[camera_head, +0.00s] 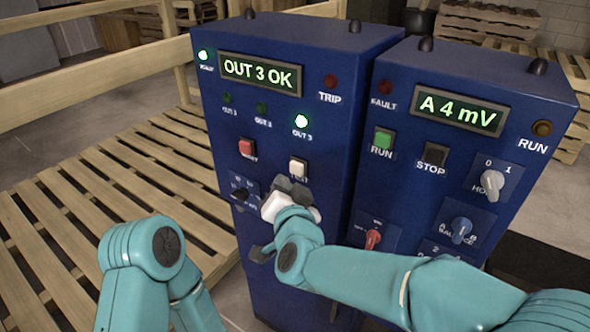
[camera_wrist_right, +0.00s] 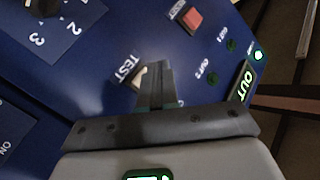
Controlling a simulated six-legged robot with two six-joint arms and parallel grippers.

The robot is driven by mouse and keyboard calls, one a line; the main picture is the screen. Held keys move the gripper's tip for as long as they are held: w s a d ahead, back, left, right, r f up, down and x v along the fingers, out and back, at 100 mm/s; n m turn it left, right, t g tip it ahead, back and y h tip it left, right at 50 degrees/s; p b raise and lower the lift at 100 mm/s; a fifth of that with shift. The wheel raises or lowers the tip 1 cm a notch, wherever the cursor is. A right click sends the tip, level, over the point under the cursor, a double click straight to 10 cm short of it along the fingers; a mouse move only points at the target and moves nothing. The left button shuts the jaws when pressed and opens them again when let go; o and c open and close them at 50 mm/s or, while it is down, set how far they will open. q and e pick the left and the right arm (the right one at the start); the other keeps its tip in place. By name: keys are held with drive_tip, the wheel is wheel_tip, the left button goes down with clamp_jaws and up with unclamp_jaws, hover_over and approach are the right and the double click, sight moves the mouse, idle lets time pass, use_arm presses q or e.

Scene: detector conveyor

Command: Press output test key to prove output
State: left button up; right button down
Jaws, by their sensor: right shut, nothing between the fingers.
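The white test key (camera_head: 299,167) is on the front of the left blue cabinet, below the lit OUT 3 lamp (camera_head: 301,121). The cabinet's display (camera_head: 260,73) reads "OUT 3 OK". My right gripper (camera_head: 291,187) is shut and empty, just below the test key in the head view. In the right wrist view the shut fingers (camera_wrist_right: 155,78) overlap the test key (camera_wrist_right: 138,77) and hide part of it. I cannot tell whether they touch it. My left arm is at the lower left of the head view; its gripper is out of view.
A red reset button (camera_head: 246,147) and a selector knob (camera_head: 240,194) sit left of the test key. The right blue cabinet (camera_head: 540,90) carries a display reading "A 4 mV", RUN and STOP buttons and several knobs. A slatted wooden pallet (camera_head: 130,165) lies at left.

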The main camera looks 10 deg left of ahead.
drive_tip(key=s, duration=0.1)
drive_tip(key=s+a, duration=0.1)
drive_tip(key=s, duration=0.1)
drive_tip(key=shift+s+a, duration=0.1)
drive_tip(key=shift+s, duration=0.15)
idle(0.4)
drive_tip(key=s+d+f+g+h, duration=0.1)
drive_tip(key=d+f+g, duration=0.1)
drive_tip(key=d+f, duration=0.55)
drive_tip(key=d+f+n+g+h, duration=0.15)
drive_tip(key=d+f, duration=0.25)
drive_tip(key=f, duration=0.7)
drive_tip(key=s+d+f+m+g+h, duration=0.1)
drive_tip(key=d+f+g, duration=0.3)
drive_tip(key=f, duration=0.5)
drive_tip(key=s+d+f+g, duration=0.3)
drive_tip(key=s+d+f, duration=0.3)
drive_tip(key=s, duration=0.5)
drive_tip(key=s+d+f+g, duration=0.4)
drive_tip(key=s+d+f, duration=0.2)
drive_tip(key=s+f, duration=0.2)
drive_tip(key=s, duration=0.2)
drive_tip(key=shift+s+d+f, duration=0.15)
drive_tip(key=shift+s+d, duration=0.05)
drive_tip(key=shift+s, duration=0.2)
drive_tip(key=shift+y, duration=0.25)
